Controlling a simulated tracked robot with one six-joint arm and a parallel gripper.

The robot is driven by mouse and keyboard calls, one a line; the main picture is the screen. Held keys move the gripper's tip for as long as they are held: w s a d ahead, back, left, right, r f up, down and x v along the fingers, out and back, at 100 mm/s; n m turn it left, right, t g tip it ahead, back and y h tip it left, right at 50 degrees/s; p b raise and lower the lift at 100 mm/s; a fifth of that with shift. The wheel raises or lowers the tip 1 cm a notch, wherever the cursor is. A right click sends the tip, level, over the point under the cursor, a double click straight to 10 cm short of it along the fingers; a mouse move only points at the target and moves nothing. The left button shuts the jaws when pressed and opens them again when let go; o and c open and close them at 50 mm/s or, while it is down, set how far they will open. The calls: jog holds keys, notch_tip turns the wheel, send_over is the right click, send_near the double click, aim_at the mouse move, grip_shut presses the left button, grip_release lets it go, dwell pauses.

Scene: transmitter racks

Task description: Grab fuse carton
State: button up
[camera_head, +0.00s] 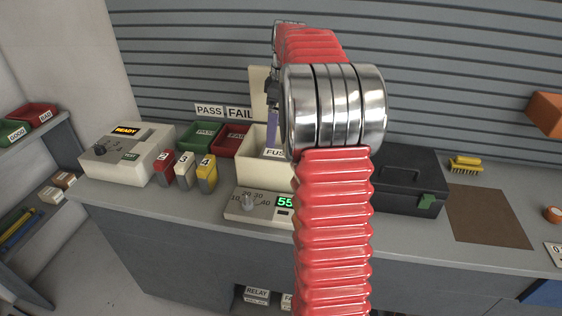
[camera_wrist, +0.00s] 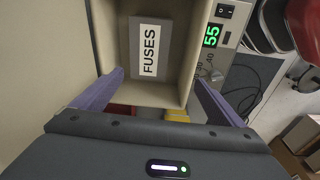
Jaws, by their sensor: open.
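The fuse carton (camera_wrist: 150,47) is a grey box with a white label reading FUSES. In the wrist view it lies inside an open cream bin (camera_wrist: 187,45). In the head view the carton's label (camera_head: 274,153) shows partly inside the cream bin (camera_head: 258,174), and my arm hides the rest. My gripper (camera_wrist: 158,92) is open, with its two purple fingers spread at either side of the bin's near end. Nothing is between the fingertips except the view of the bin and carton. In the head view only a bit of one purple finger shows.
A device reading 55 (camera_head: 250,205) sits in front of the bin. Green PASS (camera_head: 199,137) and red FAIL (camera_head: 230,140) bins stand behind left. Red, white and yellow blocks (camera_head: 187,170) and a READY machine (camera_head: 128,153) are left. A black toolbox (camera_head: 408,180) stands right.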

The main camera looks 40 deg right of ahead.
aim_at(276, 153)
jog(key=shift+n, duration=0.3)
jog(key=d, duration=0.1)
jog(key=d+f, duration=0.1)
jog(key=d, duration=0.1)
jog(key=shift+d+f, duration=0.35)
jog(key=shift+f, duration=0.05)
jog(key=shift+f, duration=0.15)
jog(key=f, duration=0.5)
jog(key=w+f, duration=0.1)
jog(key=f, duration=0.2)
jog(key=shift+a+f, duration=0.15)
jog(key=shift+a, duration=0.2)
jog(key=shift+w+a+f, duration=0.1)
jog(key=shift+w+f, duration=0.05)
jog(key=shift+f, duration=1.15)
jog(key=shift+w+f, duration=0.1)
jog(key=shift+f, duration=1.2)
jog(key=shift+r, duration=0.1)
jog(key=c, duration=1.5)
